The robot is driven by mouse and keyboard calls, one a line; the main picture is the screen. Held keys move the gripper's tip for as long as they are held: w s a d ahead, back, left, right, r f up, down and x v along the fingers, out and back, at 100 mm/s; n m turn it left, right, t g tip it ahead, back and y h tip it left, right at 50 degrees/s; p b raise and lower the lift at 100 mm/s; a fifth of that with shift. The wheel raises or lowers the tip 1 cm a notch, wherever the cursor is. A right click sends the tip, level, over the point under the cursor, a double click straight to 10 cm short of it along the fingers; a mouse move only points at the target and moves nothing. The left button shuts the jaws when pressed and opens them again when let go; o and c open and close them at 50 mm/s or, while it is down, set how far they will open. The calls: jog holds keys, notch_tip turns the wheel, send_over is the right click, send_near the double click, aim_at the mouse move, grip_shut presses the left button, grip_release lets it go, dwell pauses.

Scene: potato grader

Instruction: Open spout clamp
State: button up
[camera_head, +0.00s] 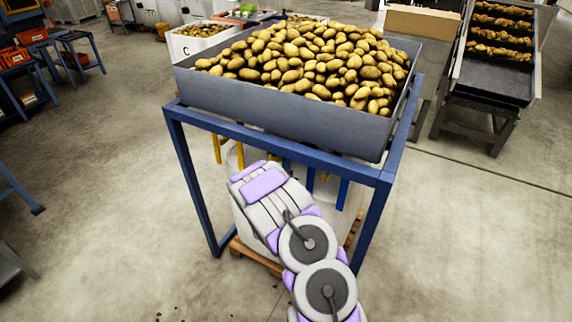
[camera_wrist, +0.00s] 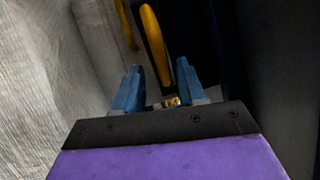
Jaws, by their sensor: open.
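In the wrist view, my gripper (camera_wrist: 159,66) has two blue fingers spread apart. A curved yellow bar (camera_wrist: 151,32), which may be part of the spout clamp, runs down into the space between the fingertips, with no clear contact. A second yellow piece (camera_wrist: 121,20) stands farther up and left. In the head view, my grey and purple arm reaches under the potato hopper (camera_head: 270,107), and my gripper is hidden there. Yellow parts (camera_head: 217,149) and a blue upright part (camera_head: 342,194) show below the hopper. I cannot tell whether the clamp is open or closed.
The hopper, full of potatoes (camera_head: 310,62), rests on a blue frame (camera_head: 190,180) whose legs stand around my arm. A pale sack-like surface (camera_wrist: 40,80) lies close on the left. A wooden pallet (camera_head: 262,258) is below.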

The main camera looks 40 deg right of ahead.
jog(key=shift+x, duration=0.85)
jog(key=shift+c, duration=0.5)
jog(key=c, duration=0.6)
grip_shut()
jog(key=shift+f, duration=0.1)
